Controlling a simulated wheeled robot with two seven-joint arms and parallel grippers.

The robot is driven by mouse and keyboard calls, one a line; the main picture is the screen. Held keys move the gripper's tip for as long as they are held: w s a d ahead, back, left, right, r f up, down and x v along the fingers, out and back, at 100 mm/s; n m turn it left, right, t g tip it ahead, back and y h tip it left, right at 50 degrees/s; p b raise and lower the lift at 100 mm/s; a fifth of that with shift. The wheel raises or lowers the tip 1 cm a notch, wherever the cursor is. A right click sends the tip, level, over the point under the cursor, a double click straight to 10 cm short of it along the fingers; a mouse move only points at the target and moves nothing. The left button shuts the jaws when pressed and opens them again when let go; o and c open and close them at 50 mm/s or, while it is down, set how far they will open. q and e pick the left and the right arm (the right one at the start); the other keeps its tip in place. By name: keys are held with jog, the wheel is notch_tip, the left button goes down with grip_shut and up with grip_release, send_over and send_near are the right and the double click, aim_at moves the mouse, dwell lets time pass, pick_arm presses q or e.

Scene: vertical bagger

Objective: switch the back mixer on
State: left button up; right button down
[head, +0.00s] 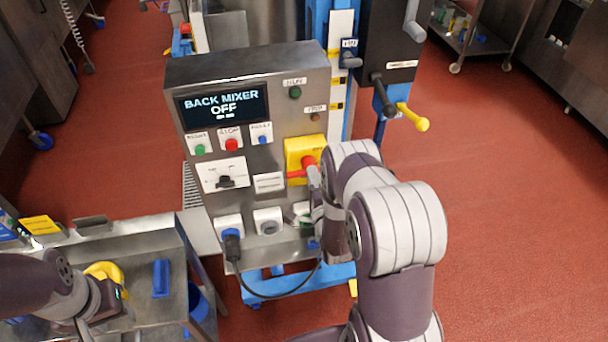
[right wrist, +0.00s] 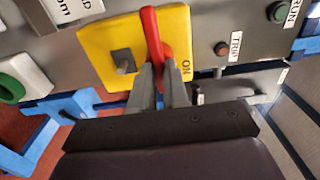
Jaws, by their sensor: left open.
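The back mixer's control box (head: 270,110) is a grey metal cabinet whose screen (head: 223,106) reads "BACK MIXER OFF". On its right side is a yellow plate (head: 293,150) with a red rotary handle (head: 297,173), which points left in the head view. In the right wrist view the yellow plate (right wrist: 100,42) carries an "ON" label, and the red handle (right wrist: 150,25) points up, not at it. My right gripper (right wrist: 161,72) has its fingers closed against both sides of the handle's lower end. My left gripper (head: 95,305) is open at lower left, far from the box.
Green, red (head: 231,145) and blue push buttons and a selector (head: 225,181) sit left of the yellow plate. A black cable (head: 245,280) hangs below the box. A metal bench with a yellow item (head: 104,271) is at lower left. Red floor is open at right.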

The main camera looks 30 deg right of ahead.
jog(key=n+b, duration=0.2)
jog(key=n, duration=1.6)
jog(key=shift+f+n+b, duration=0.1)
jog(key=shift+n+b, duration=0.2)
jog(key=shift+b, duration=0.05)
jog(key=c, duration=0.9)
grip_release()
jog(key=shift+c, duration=0.2)
jog(key=shift+s+d, duration=0.1)
jog(key=p+v, duration=0.1)
jog(key=v, duration=0.4)
